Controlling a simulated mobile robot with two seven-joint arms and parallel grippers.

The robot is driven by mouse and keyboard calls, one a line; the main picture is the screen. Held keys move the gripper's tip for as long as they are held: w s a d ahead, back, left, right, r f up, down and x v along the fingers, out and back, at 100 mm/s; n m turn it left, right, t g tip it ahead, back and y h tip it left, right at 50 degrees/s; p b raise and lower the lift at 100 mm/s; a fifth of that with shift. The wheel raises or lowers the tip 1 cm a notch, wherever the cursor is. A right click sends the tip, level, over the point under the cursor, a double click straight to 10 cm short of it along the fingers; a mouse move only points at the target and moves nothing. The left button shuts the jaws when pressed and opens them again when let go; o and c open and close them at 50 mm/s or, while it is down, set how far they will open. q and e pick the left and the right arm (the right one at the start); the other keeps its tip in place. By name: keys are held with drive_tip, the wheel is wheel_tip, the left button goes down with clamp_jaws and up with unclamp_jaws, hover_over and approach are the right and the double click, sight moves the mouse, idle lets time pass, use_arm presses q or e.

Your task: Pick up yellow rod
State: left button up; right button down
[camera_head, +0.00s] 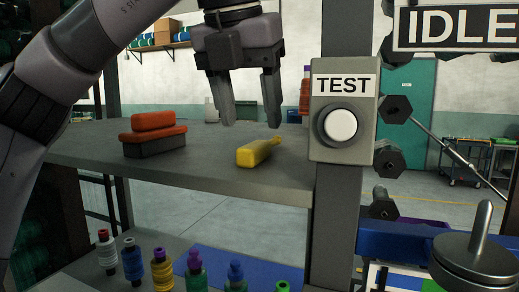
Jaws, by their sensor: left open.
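The yellow rod (257,153) lies on its side on the grey shelf (212,178), near the shelf's right part. It looks like a small bottle shape with a narrow end pointing up and to the right. My left gripper (249,121) hangs above it with the fingers pointing down. The fingers are apart with nothing between them, and their tips are a little above the rod in the picture. My right gripper is not in view.
An orange and grey block-like object (155,135) sits on the shelf at left. A post with a TEST button box (343,110) stands just right of the rod. Several thread spools (162,270) stand on a lower surface. A dark round handled part (474,252) is at lower right.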

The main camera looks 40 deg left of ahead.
sight(256, 143)
use_arm(q)
drive_tip(key=shift+x, duration=2.45)
drive_tip(key=shift+r, duration=0.1)
clamp_jaws()
